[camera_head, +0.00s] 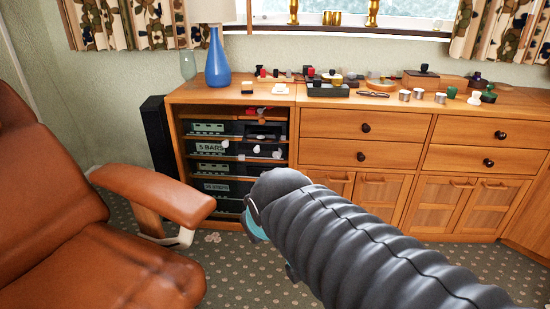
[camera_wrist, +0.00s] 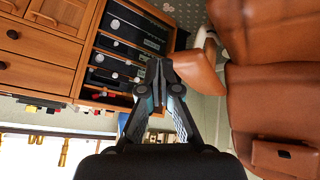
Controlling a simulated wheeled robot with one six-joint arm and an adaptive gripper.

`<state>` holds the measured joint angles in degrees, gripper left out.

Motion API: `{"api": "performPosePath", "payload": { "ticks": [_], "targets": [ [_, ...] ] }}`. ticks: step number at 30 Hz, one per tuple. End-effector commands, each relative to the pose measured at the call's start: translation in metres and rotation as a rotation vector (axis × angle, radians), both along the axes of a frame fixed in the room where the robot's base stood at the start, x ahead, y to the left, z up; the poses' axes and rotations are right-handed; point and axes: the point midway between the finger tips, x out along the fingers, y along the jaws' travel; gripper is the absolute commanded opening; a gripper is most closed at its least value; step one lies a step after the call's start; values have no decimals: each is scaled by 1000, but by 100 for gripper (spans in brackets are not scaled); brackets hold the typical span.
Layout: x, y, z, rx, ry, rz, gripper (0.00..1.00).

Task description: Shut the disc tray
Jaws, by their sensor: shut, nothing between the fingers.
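A stack of dark hi-fi units (camera_head: 208,148) with pale green displays and round knobs stands in the open left bay of the wooden cabinet. The stack also shows, upside down, in the wrist view (camera_wrist: 125,47). I cannot make out for sure which part is the disc tray, or whether it is out. My gripper (camera_wrist: 158,66) is shut and empty, pointing towards the open bay in the wrist view. Its fingertips overlap the bay's edge there; contact cannot be told. In the head view my dark ribbed arm hides the gripper and the bay's lower right corner.
A brown leather armchair (camera_head: 60,225) stands at the left, its armrest (camera_head: 150,192) reaching towards the bay. A blue lamp (camera_head: 217,62) and many small items stand on the cabinet top (camera_head: 190,92). A tall black speaker (camera_head: 157,135) is left of the cabinet. Some patterned carpet (camera_head: 225,262) is clear.

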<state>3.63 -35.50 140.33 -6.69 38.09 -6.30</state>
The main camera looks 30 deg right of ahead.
Motion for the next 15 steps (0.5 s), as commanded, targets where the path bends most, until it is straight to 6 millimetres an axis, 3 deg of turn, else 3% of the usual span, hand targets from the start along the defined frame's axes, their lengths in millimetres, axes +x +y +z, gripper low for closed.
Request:
{"api": "performPosePath", "payload": {
  "ticks": [1, 6, 15],
  "targets": [
    [24, -15, -7, -59, -34, 18, 0],
    [105, -66, -3, -311, -180, 141, 0],
    [219, -139, -20, -730, -392, 425, 0]
  ]
}}
